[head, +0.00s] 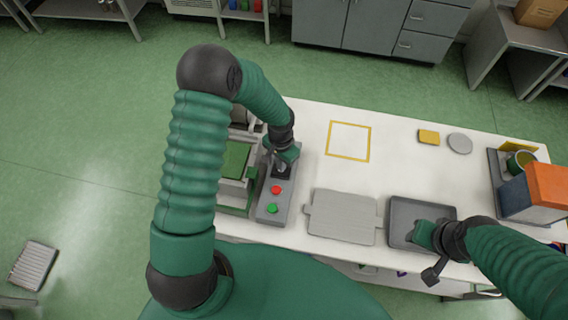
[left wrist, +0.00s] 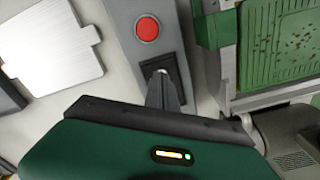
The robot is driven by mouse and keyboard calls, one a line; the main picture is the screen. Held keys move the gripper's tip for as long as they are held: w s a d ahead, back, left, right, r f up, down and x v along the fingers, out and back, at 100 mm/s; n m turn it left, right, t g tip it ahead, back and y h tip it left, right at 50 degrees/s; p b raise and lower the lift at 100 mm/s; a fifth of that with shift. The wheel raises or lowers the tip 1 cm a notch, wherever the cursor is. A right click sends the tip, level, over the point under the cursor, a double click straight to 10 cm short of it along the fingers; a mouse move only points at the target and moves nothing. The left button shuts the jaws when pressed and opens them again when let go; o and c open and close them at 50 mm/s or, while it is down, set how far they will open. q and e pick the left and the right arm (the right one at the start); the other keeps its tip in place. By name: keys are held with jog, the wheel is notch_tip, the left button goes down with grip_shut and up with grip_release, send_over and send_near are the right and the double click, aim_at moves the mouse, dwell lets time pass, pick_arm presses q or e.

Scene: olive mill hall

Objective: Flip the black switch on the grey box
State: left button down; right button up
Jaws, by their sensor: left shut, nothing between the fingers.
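The grey box (head: 264,214) stands at the left end of the white table, with a red button (head: 276,190) and a green button (head: 272,209) on top. Its black switch plate (head: 281,172) lies behind the red button, partly covered by my left gripper (head: 281,168). In the left wrist view the black switch plate (left wrist: 178,68) shows just past the fingertips (left wrist: 161,80), with a small pale tip at its middle. My left gripper is shut and empty, right at the switch; contact cannot be told. My right gripper (head: 422,236) is over the dark tray (head: 404,208); its fingers are unclear.
A machine with a green panel (head: 236,160) adjoins the box on the left. A grey plate (head: 342,216) lies right of the box. A yellow square outline (head: 348,141), yellow block (head: 429,137) and grey disc (head: 459,143) lie farther back. An orange-and-blue box (head: 534,192) stands far right.

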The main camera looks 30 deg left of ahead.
pick_arm(q)
jog(key=shift+a, duration=0.3)
pick_arm(e)
jog(key=shift+a+r, duration=0.1)
jog(key=shift+a, duration=0.2)
pick_arm(q)
jog(key=shift+d, duration=0.35)
pick_arm(e)
jog(key=shift+d, duration=0.35)
pick_arm(q)
jog(key=shift+a+f+b, duration=0.2)
jog(key=shift+f+b, duration=0.1)
jog(key=shift+f, duration=0.1)
pick_arm(e)
jog(key=shift+a+f, duration=0.25)
jog(key=shift+f, duration=0.1)
